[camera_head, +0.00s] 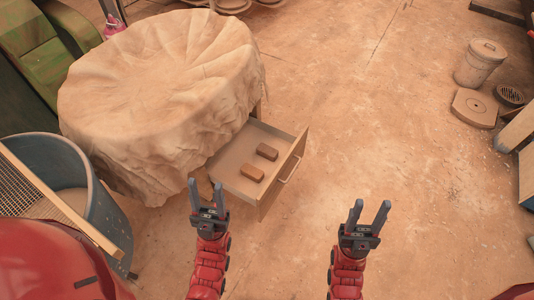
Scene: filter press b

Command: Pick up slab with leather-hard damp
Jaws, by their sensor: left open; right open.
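Two small brown slabs lie apart in an open drawer (233,182) under the cloth-covered round table. One slab (267,152) is toward the back right of the drawer, the other slab (252,172) nearer me. Both look alike; I cannot tell from the picture which is leather-hard damp. My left gripper (207,193) is open and empty, just in front of the drawer's near left side. My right gripper (369,217) is open and empty, over the floor to the right of the drawer.
The round table (160,85) is draped in a pale cloth. A blue-grey tub (75,165) with a mesh screen stands at the left, near a green seat (35,50). A lidded bin (480,64) and a flat plate (474,108) are at the right. The middle floor is clear.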

